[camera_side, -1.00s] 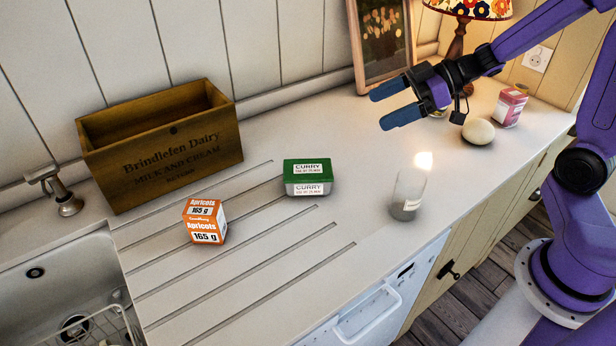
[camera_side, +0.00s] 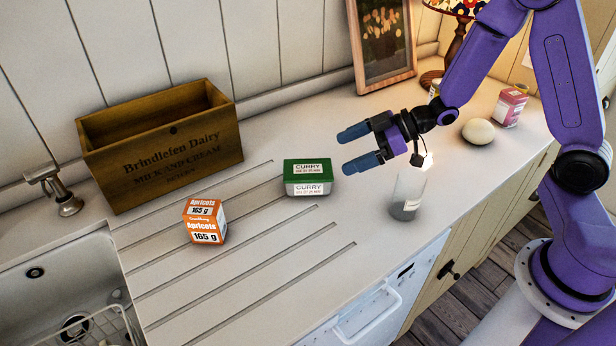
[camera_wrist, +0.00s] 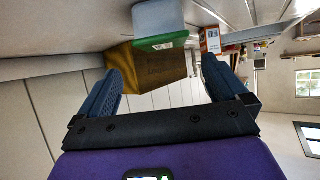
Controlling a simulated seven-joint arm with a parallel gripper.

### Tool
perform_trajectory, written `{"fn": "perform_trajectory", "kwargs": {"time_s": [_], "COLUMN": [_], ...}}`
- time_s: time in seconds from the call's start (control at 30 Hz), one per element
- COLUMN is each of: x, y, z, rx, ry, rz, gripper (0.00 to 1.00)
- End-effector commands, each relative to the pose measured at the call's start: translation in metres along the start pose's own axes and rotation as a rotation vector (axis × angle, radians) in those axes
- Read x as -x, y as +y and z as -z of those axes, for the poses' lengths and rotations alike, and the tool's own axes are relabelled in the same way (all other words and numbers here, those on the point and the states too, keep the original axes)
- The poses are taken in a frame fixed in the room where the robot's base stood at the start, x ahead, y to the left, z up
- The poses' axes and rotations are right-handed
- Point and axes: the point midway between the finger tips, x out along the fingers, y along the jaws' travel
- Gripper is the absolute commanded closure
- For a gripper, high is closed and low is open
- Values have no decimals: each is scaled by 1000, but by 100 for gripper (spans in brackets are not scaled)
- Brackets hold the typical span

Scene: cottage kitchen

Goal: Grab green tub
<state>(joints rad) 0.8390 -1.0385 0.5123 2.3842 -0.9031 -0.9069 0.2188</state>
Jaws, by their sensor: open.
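The green tub (camera_side: 307,170) has a green lid and a clear body with white CURRY labels. It sits upright on the counter's grooved drainer. My gripper (camera_side: 341,151) is open and empty just right of the tub, its blue fingers pointing left toward it. The fingers appear apart from the tub. In the wrist view the tub (camera_wrist: 160,42) shows beyond and between the fingertips, upside down in the picture. The wooden crate (camera_side: 165,163) marked Brindlefen Dairy stands behind and left of the tub.
An orange apricots box (camera_side: 205,224) stands left of the tub. A pale round object (camera_side: 478,131), a pink box (camera_side: 509,106) and a picture frame (camera_side: 384,45) are farther back. A sink (camera_side: 62,295) is at lower left.

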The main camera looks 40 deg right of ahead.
Motion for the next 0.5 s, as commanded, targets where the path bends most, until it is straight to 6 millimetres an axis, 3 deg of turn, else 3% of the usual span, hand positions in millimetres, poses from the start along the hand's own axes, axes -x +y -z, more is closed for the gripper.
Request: {"fn": "perform_trajectory", "kwargs": {"time_s": [0.2, 0.5], "x": [-39, -60], "y": [-1, -2], "z": [0, 0], "rx": [1, 1], "ry": [-1, 0], "rz": [3, 1], "gripper": [0, 0]}}
